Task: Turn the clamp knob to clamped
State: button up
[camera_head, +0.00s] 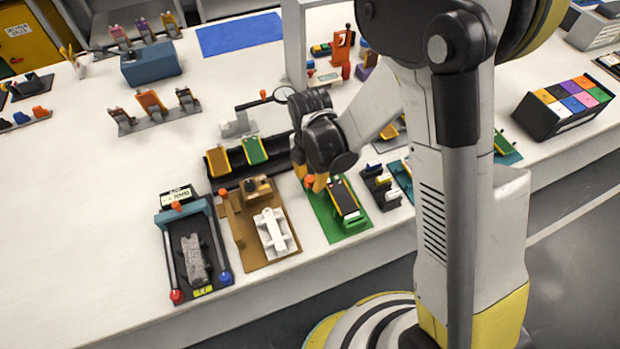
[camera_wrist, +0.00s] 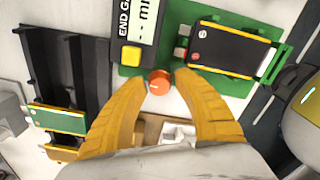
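The orange round clamp knob (camera_wrist: 159,82) sits at the edge of the green fixture (camera_wrist: 186,78), with a small pale mark on its top. In the head view the green fixture (camera_head: 327,226) is at the bench's front, holding a dark cell with yellow edges (camera_wrist: 232,50). My gripper (camera_wrist: 161,80) has its two yellow fingers apart, one on each side of the knob. A narrow gap seems to show on both sides; contact is hard to tell. In the head view my gripper (camera_head: 316,183) is over the fixture's far left corner and hides most of the knob.
A display (camera_wrist: 137,22) with a yellow button (camera_wrist: 131,56) stands close beside the knob. A black rack (camera_wrist: 52,70) with cells is at the left. A brown fixture (camera_head: 246,236) with a white part and a grey-blue fixture (camera_head: 211,283) are left of the green one.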

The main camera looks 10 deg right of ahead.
aim_at(310, 178)
jog(key=shift+c, duration=0.4)
grip_shut()
jog(key=shift+f+m+b, duration=0.1)
jog(key=shift+m+b, duration=0.3)
jog(key=shift+m, duration=0.5)
jog(key=m, duration=0.3)
jog(key=shift+b, duration=0.35)
jog(key=shift+o, duration=0.4)
grip_release()
notch_tip(310, 178, up, 12)
